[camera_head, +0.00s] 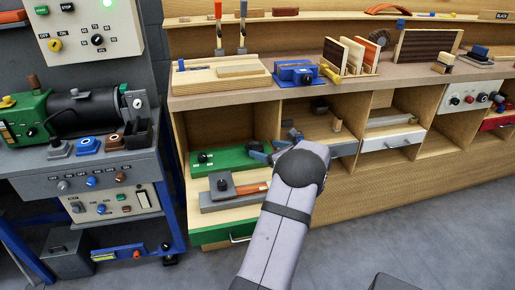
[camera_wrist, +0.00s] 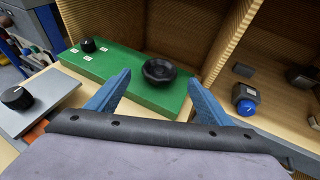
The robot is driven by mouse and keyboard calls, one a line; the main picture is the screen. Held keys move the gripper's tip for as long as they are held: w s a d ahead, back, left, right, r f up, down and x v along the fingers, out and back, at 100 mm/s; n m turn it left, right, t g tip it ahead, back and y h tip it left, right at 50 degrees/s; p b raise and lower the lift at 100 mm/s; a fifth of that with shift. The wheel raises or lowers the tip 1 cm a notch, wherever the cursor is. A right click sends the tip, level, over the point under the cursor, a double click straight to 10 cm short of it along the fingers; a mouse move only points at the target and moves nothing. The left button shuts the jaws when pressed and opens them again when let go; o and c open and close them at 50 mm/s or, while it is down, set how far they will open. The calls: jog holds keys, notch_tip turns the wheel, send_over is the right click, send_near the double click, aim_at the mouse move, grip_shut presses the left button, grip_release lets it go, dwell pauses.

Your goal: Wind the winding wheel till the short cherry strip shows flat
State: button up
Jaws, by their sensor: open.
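A black round wheel, likely the winding wheel (camera_wrist: 160,71), sits on a green panel (camera_wrist: 112,73) in a compartment; I cannot make it out in the head view. My gripper (camera_wrist: 158,82) is open and empty. Its blue fingers stand apart, one to each side of the wheel's near side in the wrist view; I cannot tell whether they touch it. In the head view my gripper (camera_head: 265,150) is at the right end of the green panel (camera_head: 225,160). A reddish-brown strip (camera_head: 252,188), possibly the cherry strip, lies by a grey unit (camera_head: 221,196), partly hidden in the wrist view.
A small black knob (camera_wrist: 87,45) stands at the green panel's left end. Wooden dividers rise beside and behind the panel. The compartment to the right holds a blue-capped knob (camera_wrist: 245,100). A green drawer (camera_head: 222,232) is below.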

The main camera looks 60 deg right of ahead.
aim_at(256, 146)
jog(key=shift+x, duration=3.3)
jog(key=c, duration=1.1)
